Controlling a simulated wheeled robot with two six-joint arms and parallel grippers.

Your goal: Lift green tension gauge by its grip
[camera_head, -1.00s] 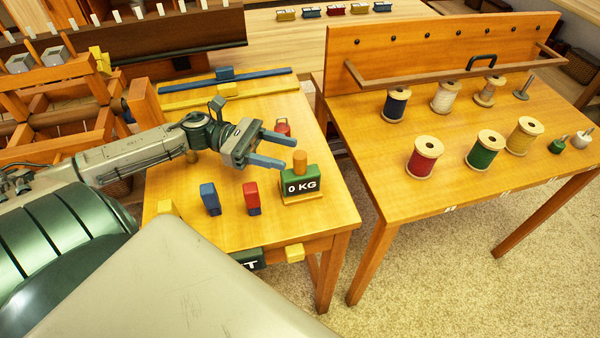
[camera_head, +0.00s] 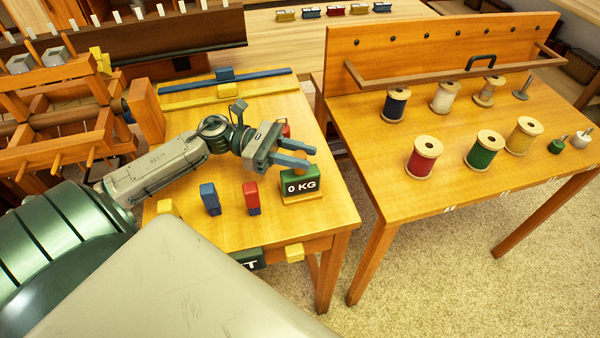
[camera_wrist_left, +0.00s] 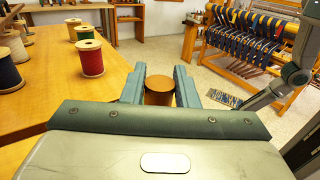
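The green tension gauge (camera_head: 301,187) stands on the near right part of the left table, with a "0 KG" label on its front and a yellow base. My left gripper (camera_head: 296,156) is at the top of the gauge, its blue fingers open on either side of the round wooden grip. In the left wrist view the brown grip (camera_wrist_left: 159,90) shows between the two fingers (camera_wrist_left: 160,88), with a visible gap at least on the right side. My right gripper is not in view.
A blue block (camera_head: 210,199) and a red block (camera_head: 252,198) stand left of the gauge. A red item (camera_head: 285,130) is partly hidden behind my gripper. The right table (camera_head: 385,185) holds several thread spools.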

